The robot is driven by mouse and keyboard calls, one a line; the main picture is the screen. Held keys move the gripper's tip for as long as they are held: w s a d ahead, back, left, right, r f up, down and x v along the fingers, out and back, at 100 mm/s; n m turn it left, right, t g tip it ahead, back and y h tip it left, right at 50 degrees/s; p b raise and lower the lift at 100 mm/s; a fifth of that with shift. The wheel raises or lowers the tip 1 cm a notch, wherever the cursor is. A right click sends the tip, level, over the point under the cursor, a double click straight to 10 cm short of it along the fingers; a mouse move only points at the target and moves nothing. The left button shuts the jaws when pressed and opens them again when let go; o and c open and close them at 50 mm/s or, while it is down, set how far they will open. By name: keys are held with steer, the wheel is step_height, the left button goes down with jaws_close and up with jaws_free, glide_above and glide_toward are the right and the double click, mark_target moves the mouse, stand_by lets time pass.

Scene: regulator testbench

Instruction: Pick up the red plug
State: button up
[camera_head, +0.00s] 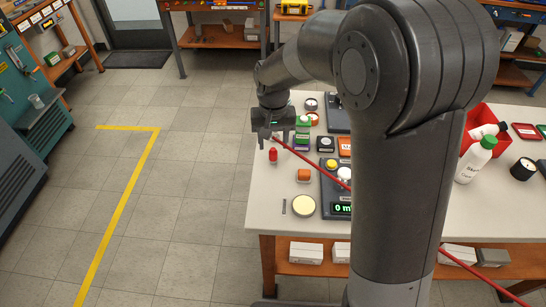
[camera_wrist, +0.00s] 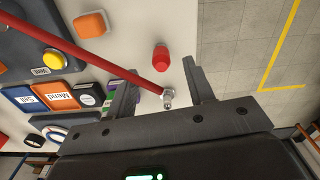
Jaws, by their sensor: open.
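The red plug (camera_head: 273,156) is a small red cylinder standing near the left edge of the white table. In the wrist view the red plug (camera_wrist: 161,58) shows just past the fingertips, between their lines, nearer the right finger. My gripper (camera_head: 274,142) hangs above it, fingers pointing down. In the wrist view my gripper (camera_wrist: 150,68) is open with its two fingers spread, and neither is seen touching the plug.
A long thin red rod or cable (camera_wrist: 75,55) with a silver end (camera_wrist: 168,99) crosses the view near the fingers. An orange block (camera_head: 304,175), a pale yellow disc (camera_head: 304,206) and a dark panel with a yellow button (camera_head: 330,165) are nearby. The table's left edge is close.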

mark_target(273, 150)
steer(key=f, duration=0.5)
steer(key=shift+w+f, duration=0.3)
steer(key=shift+w, duration=0.1)
jaws_close()
